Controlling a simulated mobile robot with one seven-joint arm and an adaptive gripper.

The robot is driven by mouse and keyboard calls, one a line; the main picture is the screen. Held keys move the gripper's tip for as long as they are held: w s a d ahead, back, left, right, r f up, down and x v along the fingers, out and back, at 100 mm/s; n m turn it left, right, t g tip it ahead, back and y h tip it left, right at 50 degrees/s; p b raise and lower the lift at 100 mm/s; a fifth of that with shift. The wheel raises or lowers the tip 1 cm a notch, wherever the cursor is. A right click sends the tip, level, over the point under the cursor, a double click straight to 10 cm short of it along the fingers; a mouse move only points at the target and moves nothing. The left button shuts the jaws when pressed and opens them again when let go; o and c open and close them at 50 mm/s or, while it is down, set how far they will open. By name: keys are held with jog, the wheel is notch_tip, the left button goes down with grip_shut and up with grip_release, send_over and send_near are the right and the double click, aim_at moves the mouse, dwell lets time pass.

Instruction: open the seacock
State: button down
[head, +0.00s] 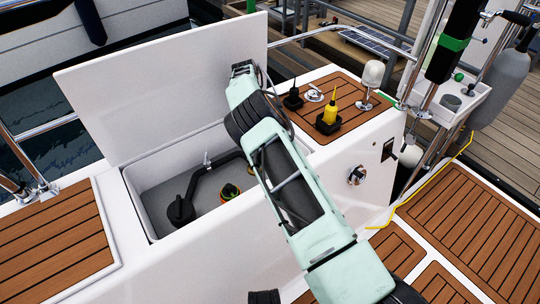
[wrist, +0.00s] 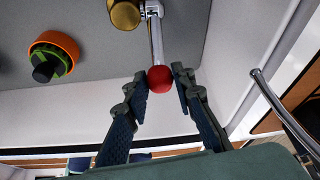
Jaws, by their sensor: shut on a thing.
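The seacock shows at the top of the wrist view, with a brass body (wrist: 124,14) and a silver lever (wrist: 157,42). The lever ends in a red ball knob (wrist: 160,79). My gripper (wrist: 161,88) is shut on the red knob, with one finger on each side of it. In the head view, the open locker (head: 137,200) holds a black hose with a small silver fitting (head: 206,160). My arm crosses in front of the locker's right end there, and I cannot make out the fingers or the knob.
The locker's white lid (head: 165,85) stands raised behind. An orange and green round item (wrist: 54,55) lies on the locker floor left of the seacock. A curved steel rail (wrist: 285,110) is close on the right.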

jog(key=shift+w+a+b, duration=0.1)
jog(key=shift+w+b, duration=0.05)
jog(key=shift+b, duration=0.15)
dwell(0.4)
jog(key=c, duration=1.9)
grip_release()
jog(key=shift+r, duration=0.1)
notch_tip(320, 180, up, 10)
jog(key=shift+c, duration=0.2)
